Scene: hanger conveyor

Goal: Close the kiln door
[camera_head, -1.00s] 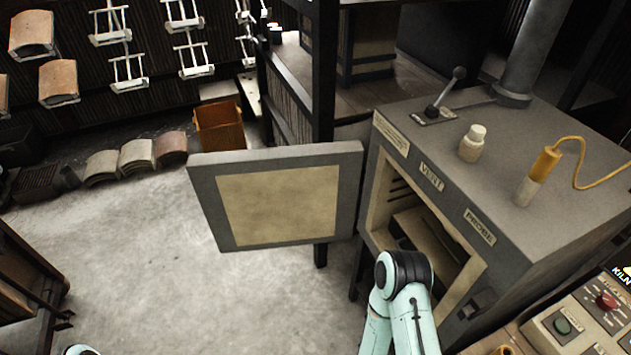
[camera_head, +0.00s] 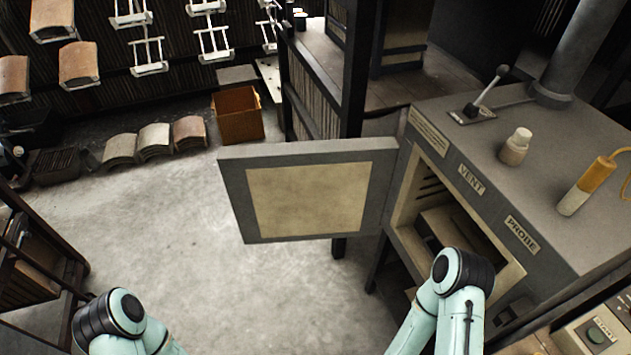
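The kiln (camera_head: 590,147) is a grey box at the right with VENT and PROBE labels. Its door (camera_head: 230,195), a grey frame around a beige panel (camera_head: 310,198), stands wide open, swung out to the left from the kiln's far front edge. The dark kiln opening (camera_head: 440,215) shows a shelf inside. My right arm is at the lower right, in front of the opening, and my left arm is at the lower left. Both arms are apart from the door in the picture. Neither gripper shows in the view.
A lever (camera_head: 488,92), a small bottle (camera_head: 515,147) and a yellow probe (camera_head: 592,185) are on the kiln top. An orange bin (camera_head: 237,115) and curved tiles (camera_head: 153,140) stand on the floor behind. A control panel (camera_head: 598,335) is at the lower right. The floor left of the door is clear.

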